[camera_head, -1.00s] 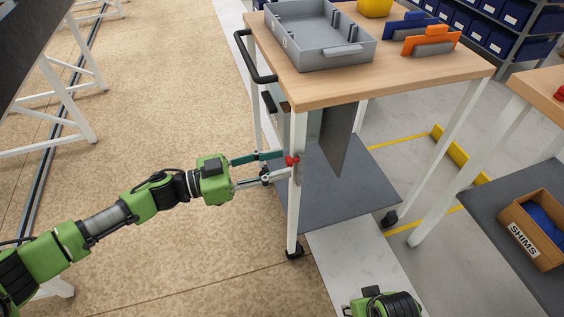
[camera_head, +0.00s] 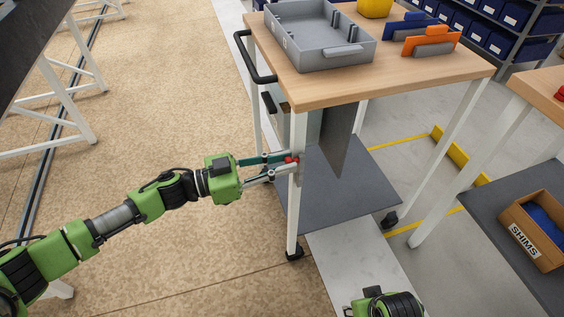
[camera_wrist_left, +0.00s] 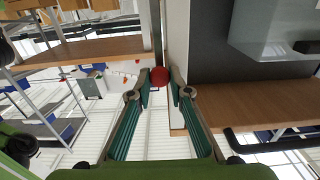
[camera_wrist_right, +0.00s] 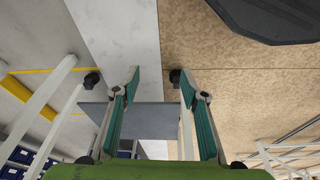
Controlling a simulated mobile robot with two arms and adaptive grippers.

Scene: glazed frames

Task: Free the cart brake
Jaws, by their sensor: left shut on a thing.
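The cart (camera_head: 340,90) has a wooden top, white legs and a grey lower shelf. A red knob (camera_head: 289,159) sits on its near left leg (camera_head: 294,215); I take it to be the brake. My left gripper (camera_head: 287,166) reaches it from the left, its fingers shut on the knob and partly covering it. In the left wrist view the red knob (camera_wrist_left: 159,75) shows between the fingertips (camera_wrist_left: 159,90). My right gripper (camera_wrist_right: 160,82) is open and empty in the right wrist view, low and to the right of the leg.
A grey tray (camera_head: 325,40) and blue and orange holders (camera_head: 432,42) stand on the cart top. A black handle (camera_head: 252,60) sticks out at its left end. A second bench with a SHIMS box (camera_head: 530,235) is at right.

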